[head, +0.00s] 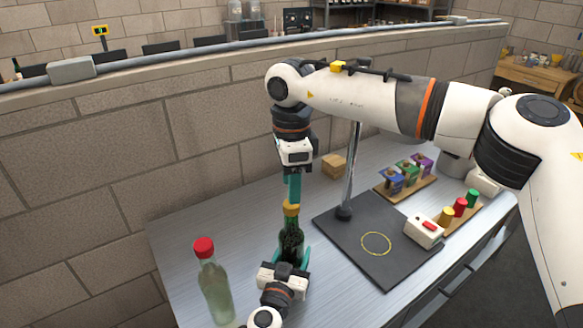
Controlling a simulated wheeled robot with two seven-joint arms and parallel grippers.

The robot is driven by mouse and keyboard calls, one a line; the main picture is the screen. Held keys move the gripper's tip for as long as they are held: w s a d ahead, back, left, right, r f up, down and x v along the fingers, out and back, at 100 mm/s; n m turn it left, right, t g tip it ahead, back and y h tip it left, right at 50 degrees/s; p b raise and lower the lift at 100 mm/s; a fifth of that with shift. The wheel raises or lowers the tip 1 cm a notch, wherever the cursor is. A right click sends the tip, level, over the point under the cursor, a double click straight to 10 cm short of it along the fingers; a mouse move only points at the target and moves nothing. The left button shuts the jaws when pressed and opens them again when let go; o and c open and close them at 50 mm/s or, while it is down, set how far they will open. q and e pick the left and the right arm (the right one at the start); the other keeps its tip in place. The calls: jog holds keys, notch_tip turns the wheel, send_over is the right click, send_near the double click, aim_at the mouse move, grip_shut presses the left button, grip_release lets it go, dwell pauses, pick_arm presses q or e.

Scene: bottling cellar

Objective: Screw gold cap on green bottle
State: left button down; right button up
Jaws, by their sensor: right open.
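The green bottle (290,238) stands upright on the metal table, its lower part hidden by my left gripper. The gold cap (291,209) sits at the top of its neck; how far it is threaded cannot be seen. My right gripper (293,199) points straight down right above the cap, with its teal fingers open around or just over the cap's top. My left gripper (292,260) comes in from the front edge, its teal fingers at both sides of the bottle's body, shut on it.
A clear bottle with a red cap (215,285) stands at left. A dark mat (350,235) with a yellow ring and a metal post (352,170) lies right of the green bottle. A white box with a red button (424,231), colored caps (460,207) and small boxes (406,172) stand farther right.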

jog(key=shift+f, duration=2.35)
jog(key=c, duration=1)
jog(key=m, duration=1.2)
jog(key=o, duration=1.1)
